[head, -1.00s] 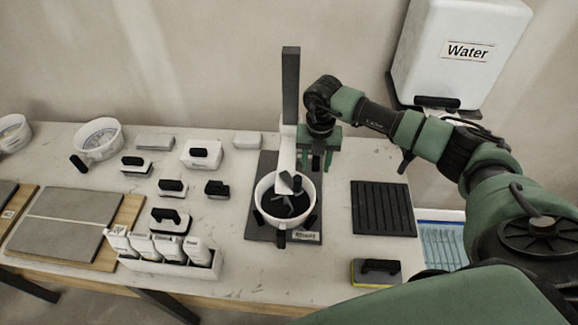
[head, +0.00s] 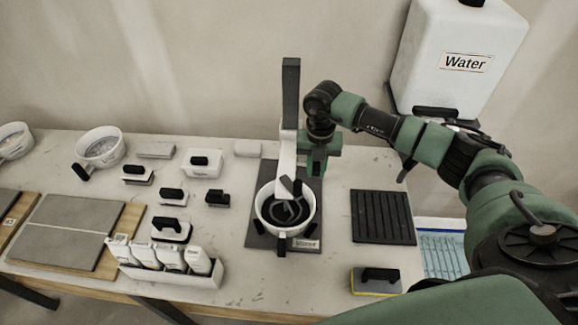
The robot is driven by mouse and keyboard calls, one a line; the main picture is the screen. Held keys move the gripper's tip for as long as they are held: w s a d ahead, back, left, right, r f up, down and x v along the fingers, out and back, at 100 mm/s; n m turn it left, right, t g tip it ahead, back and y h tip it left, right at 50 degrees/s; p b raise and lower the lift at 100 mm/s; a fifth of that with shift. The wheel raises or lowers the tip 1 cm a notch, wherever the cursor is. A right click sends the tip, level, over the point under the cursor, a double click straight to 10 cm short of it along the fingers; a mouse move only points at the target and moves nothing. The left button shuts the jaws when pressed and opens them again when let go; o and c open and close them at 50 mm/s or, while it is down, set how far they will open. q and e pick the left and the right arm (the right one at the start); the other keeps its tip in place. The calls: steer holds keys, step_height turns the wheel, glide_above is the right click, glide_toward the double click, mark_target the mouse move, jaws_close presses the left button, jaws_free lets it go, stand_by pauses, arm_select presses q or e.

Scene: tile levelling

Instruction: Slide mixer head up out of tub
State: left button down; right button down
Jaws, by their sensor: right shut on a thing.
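The mixer stands in the middle of the table, with a tall dark column (head: 290,95) and a white mixer head (head: 286,155) on it. The tub sits on the mixer's dark base (head: 257,240). My right gripper (head: 312,162) is at the right side of the mixer head, pointing down and shut on it. The exact grip is partly hidden by the gripper. My left gripper is not in view.
A ribbed black mat (head: 383,217) and a sponge float (head: 377,280) lie right of the mixer. A water container (head: 465,60) stands at the back right. Several small tools and a bottle rack (head: 170,270) are on the left, near grey tiles (head: 65,232).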

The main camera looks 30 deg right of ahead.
step_height(320, 180, up, 16)
steer(key=p, duration=0.9)
steer(key=shift+r, duration=0.25)
steer(key=c, duration=1.7)
jaws_free()
steer(key=shift+w+r, duration=0.1)
steer(key=shift+r, duration=0.1)
steer(key=o, duration=0.6)
steer(key=shift+f, duration=0.15)
step_height(320, 180, up, 7)
